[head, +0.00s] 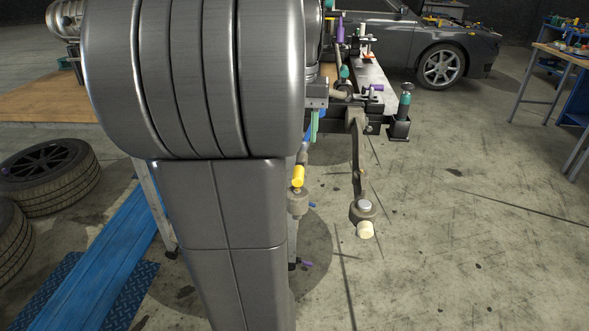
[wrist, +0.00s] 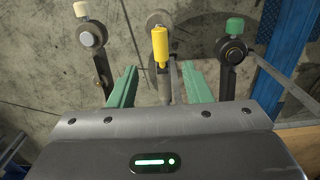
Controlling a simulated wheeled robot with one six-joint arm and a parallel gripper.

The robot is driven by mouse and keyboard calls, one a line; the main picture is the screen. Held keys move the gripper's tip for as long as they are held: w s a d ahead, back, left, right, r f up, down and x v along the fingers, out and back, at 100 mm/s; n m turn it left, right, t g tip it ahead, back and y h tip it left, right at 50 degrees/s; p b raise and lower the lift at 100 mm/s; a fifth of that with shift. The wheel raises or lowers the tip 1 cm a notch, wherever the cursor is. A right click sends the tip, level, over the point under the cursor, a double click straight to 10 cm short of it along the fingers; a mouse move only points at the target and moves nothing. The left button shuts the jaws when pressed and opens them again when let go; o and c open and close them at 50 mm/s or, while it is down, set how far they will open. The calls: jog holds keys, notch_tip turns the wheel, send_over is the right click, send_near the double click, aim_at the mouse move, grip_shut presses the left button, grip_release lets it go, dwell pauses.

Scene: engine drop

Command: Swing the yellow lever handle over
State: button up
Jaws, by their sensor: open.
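The yellow lever handle (wrist: 160,45) stands near the top middle of the wrist view, on a grey stem. In the head view the yellow handle (head: 298,176) shows just right of my arm, above a tan hub. My gripper (wrist: 158,84) is open, with its two green fingers spread apart and nothing between their tips. The handle appears beyond the tips, roughly centred between them; I cannot tell the exact gap in depth. In the head view my arm hides most of the gripper (head: 314,126), with only some green finger showing.
A lever with a cream knob (wrist: 81,8) stands to the left in the wrist view, and one with a green knob (wrist: 235,25) to the right. The cream knob (head: 365,229) also shows in the head view. A workbench (head: 560,52) stands far right; open floor lies between.

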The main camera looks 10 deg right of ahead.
notch_tip(320, 180, down, 10)
jog(key=shift+f+b, duration=0.25)
jog(key=shift+b, duration=0.5)
grip_shut()
